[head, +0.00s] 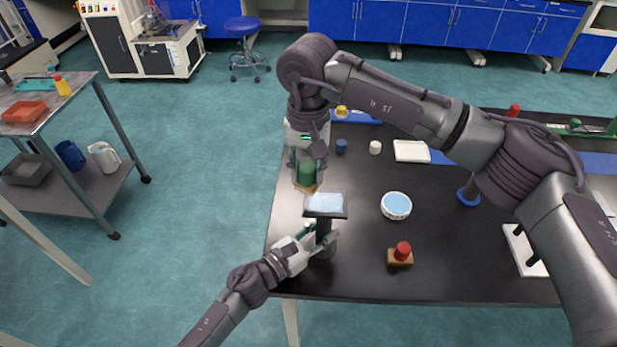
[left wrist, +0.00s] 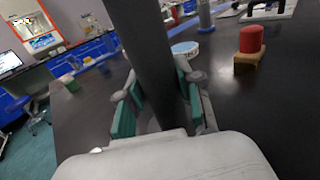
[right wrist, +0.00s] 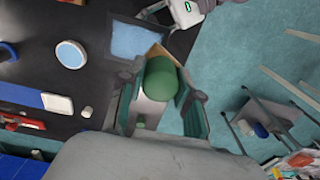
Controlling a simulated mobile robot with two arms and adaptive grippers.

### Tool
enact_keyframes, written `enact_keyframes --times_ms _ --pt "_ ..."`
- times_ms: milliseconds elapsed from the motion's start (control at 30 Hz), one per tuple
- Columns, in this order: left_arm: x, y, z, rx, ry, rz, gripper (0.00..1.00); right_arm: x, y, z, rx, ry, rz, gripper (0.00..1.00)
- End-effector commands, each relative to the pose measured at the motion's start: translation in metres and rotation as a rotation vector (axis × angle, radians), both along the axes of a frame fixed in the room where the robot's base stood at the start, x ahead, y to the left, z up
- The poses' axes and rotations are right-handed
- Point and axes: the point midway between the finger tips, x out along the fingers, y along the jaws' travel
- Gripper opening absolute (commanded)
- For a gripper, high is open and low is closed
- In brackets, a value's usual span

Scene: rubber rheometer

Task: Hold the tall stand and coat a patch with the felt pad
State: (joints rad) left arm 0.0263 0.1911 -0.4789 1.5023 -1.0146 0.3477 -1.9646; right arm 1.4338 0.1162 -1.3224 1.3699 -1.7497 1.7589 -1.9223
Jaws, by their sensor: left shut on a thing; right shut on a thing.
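The tall stand has a dark column and a flat top with a pale blue patch (head: 325,204). It stands near the table's left front edge. My left gripper (head: 311,240) is shut around the column (left wrist: 152,45), below the top. My right gripper (head: 307,166) is shut on the green handle (right wrist: 160,82) of the felt pad, whose tan block (head: 305,187) shows beneath. The pad is just behind and left of the stand's top, and the right wrist view shows the patch (right wrist: 133,42) beside it. The block's underside is hidden; I cannot tell whether it touches the stand.
A white-and-blue round dish (head: 396,206) is right of the stand. A red-handled wooden block (head: 401,254) stands near the front edge. A white tray (head: 411,151), a blue cup (head: 341,146) and a small white jar (head: 375,147) are farther back. The table's left edge is close.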

Motion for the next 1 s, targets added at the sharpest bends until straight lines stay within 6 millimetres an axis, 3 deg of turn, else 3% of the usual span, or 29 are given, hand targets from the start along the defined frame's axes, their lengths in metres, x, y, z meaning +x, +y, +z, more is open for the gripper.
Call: enact_keyframes --times_ms 400,933,967,1000 --pt "0.000 0.000 0.000 0.000 0.000 0.000 0.00 0.000 0.000 0.035 -0.001 -0.001 -0.001 0.00" --pt "0.000 0.000 0.000 0.000 0.000 0.000 0.00 0.000 0.000 0.037 -0.001 0.000 0.000 0.00" --pt "0.000 0.000 0.000 0.000 0.000 0.000 0.40 0.000 0.000 0.037 -0.001 0.000 0.000 0.00" --pt "0.000 0.000 0.000 0.000 0.000 0.000 0.47 0.000 0.000 0.037 -0.001 0.000 0.000 0.00"
